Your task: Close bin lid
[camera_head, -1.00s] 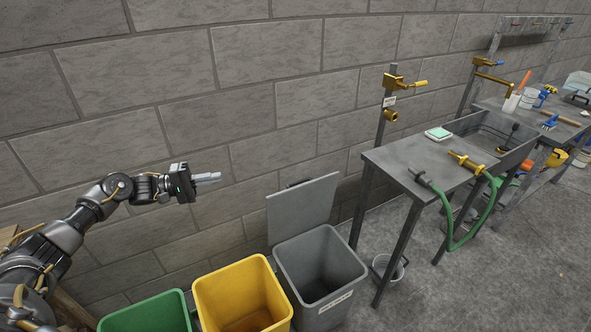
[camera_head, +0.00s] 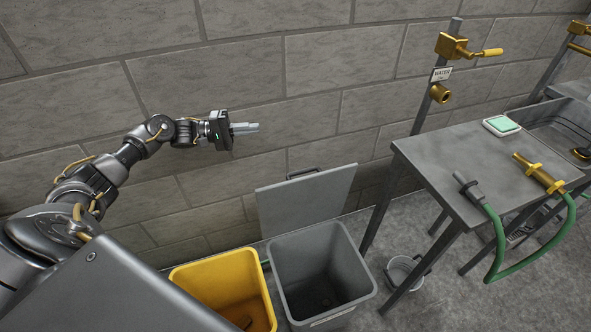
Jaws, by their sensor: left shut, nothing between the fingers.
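The grey bin (camera_head: 345,262) stands open against the block wall, and its inside looks mostly empty with something small at the bottom. Its flat grey lid (camera_head: 306,200) is raised and leans back near the wall, with a dark handle (camera_head: 303,173) at its top edge. My left gripper (camera_head: 245,128) is shut and empty, pointing right, above and to the left of the lid and apart from it. My right gripper is not in view.
A yellow bin (camera_head: 222,285) stands open just left of the grey bin. A grey metal table (camera_head: 437,165) with a green hose (camera_head: 499,240) stands to the right. A small bucket (camera_head: 403,271) sits on the floor under it.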

